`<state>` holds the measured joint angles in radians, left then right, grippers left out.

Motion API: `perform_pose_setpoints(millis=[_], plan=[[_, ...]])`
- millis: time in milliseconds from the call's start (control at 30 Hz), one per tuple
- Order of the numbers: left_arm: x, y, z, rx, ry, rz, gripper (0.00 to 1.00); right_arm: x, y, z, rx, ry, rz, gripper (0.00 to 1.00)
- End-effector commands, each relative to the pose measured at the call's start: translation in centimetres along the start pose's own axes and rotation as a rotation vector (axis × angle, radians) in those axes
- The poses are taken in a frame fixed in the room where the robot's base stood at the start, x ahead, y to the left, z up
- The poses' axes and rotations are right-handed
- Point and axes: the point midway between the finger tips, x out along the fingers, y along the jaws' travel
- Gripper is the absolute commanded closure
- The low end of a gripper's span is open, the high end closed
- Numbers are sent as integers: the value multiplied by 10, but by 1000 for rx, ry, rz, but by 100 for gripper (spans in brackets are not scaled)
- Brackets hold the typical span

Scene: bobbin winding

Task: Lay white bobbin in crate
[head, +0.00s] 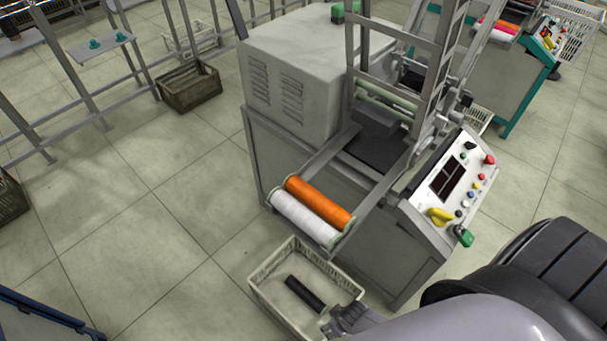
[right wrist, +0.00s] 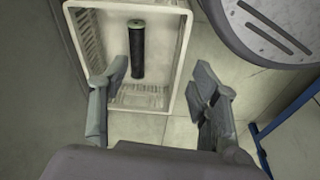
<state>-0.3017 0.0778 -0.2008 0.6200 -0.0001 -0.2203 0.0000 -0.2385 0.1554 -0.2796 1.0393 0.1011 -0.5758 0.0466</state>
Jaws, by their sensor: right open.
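The white bobbin (head: 303,217) lies beside an orange bobbin (head: 319,203) on the holder jutting from the machine's front. The pale crate (head: 263,290) stands on the floor below them, with a black bobbin (head: 304,293) lying inside. In the right wrist view, the crate (right wrist: 181,50) and the black bobbin (right wrist: 137,52) with its green end also show. My right gripper (head: 344,318) is at the crate's near right corner. In the right wrist view my right gripper (right wrist: 162,72) is open, with nothing between its fingers. My left gripper is not in view.
The grey winding machine (head: 296,75) with its control panel (head: 453,187) stands behind the crate. A brown crate (head: 190,86) and metal racks stand at the back left. A blue frame (head: 45,312) is at the lower left. The floor left of the machine is clear.

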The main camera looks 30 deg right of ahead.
Motion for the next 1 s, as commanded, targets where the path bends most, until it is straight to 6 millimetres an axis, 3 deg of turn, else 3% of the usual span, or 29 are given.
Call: perform_pose_setpoints(millis=[33,200,500,600,800,1000], plan=[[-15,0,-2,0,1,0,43,-30,-1,-35,-3,26,-10,43],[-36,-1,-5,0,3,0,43,-103,-16,-115,-19,70,-55,43],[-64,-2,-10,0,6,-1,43,-222,-44,-219,-106,114,-138,43],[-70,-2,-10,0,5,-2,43,-249,-44,-250,-144,94,-155,43],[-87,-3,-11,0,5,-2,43,-311,-16,-292,-197,-4,-127,43],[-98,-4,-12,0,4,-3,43,-363,29,-303,-178,-125,-54,43]])
